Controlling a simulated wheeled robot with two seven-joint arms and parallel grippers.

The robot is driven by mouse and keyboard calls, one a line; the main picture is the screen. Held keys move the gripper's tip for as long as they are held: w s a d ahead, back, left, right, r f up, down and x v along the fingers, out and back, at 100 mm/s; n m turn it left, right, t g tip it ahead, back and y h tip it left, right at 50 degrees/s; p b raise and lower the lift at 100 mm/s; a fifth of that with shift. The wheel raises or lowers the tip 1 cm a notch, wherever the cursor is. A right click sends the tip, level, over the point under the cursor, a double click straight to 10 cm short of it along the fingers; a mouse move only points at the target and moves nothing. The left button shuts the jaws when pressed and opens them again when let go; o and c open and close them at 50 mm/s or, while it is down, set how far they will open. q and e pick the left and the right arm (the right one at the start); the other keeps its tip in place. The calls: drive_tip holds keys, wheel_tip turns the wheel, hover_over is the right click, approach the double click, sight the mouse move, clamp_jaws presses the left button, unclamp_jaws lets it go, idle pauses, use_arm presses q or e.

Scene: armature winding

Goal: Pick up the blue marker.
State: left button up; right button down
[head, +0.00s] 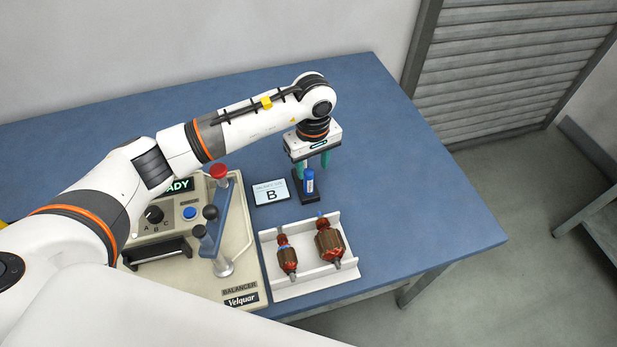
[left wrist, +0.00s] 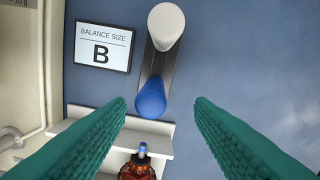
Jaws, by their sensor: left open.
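The blue marker (head: 309,182) stands upright in a small black holder (head: 306,198) on the blue table. In the left wrist view its rounded blue end (left wrist: 151,99) points toward the camera. My left gripper (head: 314,166) is above the holder, with its green fingers pointing down. In the left wrist view the fingers are open, and the blue end shows in the gap between them, a little nearer the left finger. I cannot tell whether either finger touches it. A white round-topped item (left wrist: 166,25) is at the other end of the holder. My right gripper is not in view.
A "BALANCE SIZE B" card (head: 270,192) lies left of the holder. A white tray (head: 315,284) with two copper-wound armatures is in front. The balancer machine (head: 245,262), with levers and knobs, stands at left. The table's right side is clear.

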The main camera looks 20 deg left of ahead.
sight(308, 172)
use_arm(q)
drive_tip(key=f, duration=0.1)
drive_tip(key=f+p, duration=0.2)
drive_tip(key=f, duration=0.1)
drive_tip(key=shift+s+a, duration=0.25)
drive_tip(key=shift+a, duration=0.1)
drive_tip(key=shift+f, duration=0.45)
drive_tip(key=shift+w+f, duration=0.1)
drive_tip(key=shift+f, duration=0.1)
clamp_jaws()
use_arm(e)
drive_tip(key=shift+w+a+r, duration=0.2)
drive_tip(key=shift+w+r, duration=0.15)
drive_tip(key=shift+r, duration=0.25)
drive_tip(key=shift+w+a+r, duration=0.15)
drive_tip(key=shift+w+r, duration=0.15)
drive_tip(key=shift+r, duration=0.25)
